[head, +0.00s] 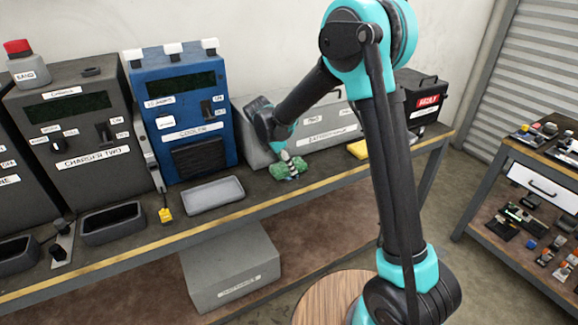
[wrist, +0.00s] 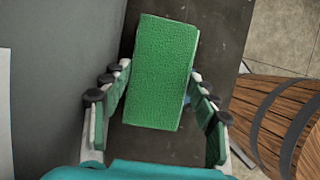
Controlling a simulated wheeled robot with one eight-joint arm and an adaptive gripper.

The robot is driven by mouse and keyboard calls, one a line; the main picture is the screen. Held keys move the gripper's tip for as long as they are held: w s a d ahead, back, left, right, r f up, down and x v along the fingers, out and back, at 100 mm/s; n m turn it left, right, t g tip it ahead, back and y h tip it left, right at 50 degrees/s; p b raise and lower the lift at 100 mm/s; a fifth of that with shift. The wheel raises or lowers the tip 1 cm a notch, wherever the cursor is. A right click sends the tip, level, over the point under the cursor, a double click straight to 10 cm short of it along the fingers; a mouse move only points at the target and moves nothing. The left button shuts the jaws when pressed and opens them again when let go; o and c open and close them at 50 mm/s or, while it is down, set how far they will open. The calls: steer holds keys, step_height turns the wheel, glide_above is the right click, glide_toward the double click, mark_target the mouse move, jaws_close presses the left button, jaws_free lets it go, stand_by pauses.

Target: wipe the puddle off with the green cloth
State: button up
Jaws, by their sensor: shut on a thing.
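The green cloth (head: 290,171) is at the workbench top, right of the grey tray, in the head view. My gripper (head: 287,158) is above it, pointing down, with its fingers at the cloth. In the wrist view the cloth (wrist: 163,65) is a thick green textured block between the two fingers of my gripper (wrist: 158,95), which is shut on it. Whether the cloth touches the bench top is hard to tell. I cannot make out a puddle in either view; the cloth and gripper cover part of the bench.
A shallow grey tray (head: 213,194) lies left of the cloth. The blue cooler (head: 185,110) and a long grey case (head: 320,128) stand behind. A yellow item (head: 357,149) lies to the right. The bench's yellow-striped front edge (head: 255,210) is close. A wooden barrel (wrist: 280,115) stands beside the bench.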

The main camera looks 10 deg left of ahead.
mark_target(300, 180)
steer(key=shift+s+d+f, duration=0.1)
steer(key=shift+s+d, duration=0.4)
steer(key=shift+s, duration=0.2)
steer(key=shift+s+d+f, duration=0.1)
steer(key=shift+s+d, duration=0.35)
steer(key=shift+s, duration=0.25)
steer(key=shift+c, duration=0.4)
steer(key=shift+s+d+r, duration=0.1)
steer(key=shift+s+d, duration=0.4)
steer(key=shift+s, duration=0.25)
steer(key=shift+s+d, duration=0.5)
steer(key=shift+s, duration=0.2)
steer(key=shift+r, duration=3.05)
steer(key=shift+r, duration=0.15)
step_height(300, 180, up, 3)
steer(key=shift+f, duration=0.15)
